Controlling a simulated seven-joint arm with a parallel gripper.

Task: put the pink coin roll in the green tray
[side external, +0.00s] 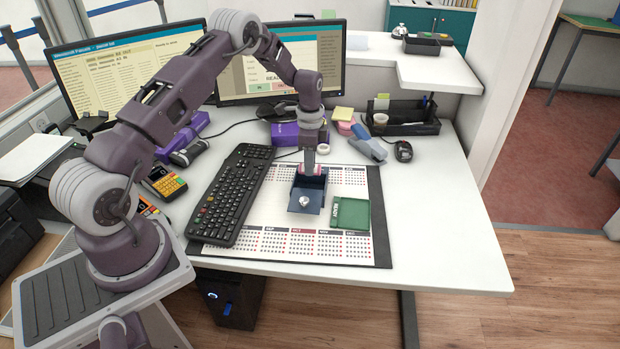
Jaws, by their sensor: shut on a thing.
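My gripper (309,168) points down over the back part of a blue tray (313,207) on the desk mat. It is shut on the pink coin roll (317,170), whose pink ends show on both sides of the fingers. The fingers hide the middle of the roll. I cannot tell whether the roll touches the blue tray or is just above it. The green tray (350,213) lies on the mat to the right and nearer the front, and looks empty.
A small silver object (304,201) sits at the front of the blue tray. A black keyboard (232,195) lies to the left. A grey-blue stapler-like object (368,149), a mouse (403,151) and a black organizer (405,125) stand behind. The desk (440,220) is clear at right.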

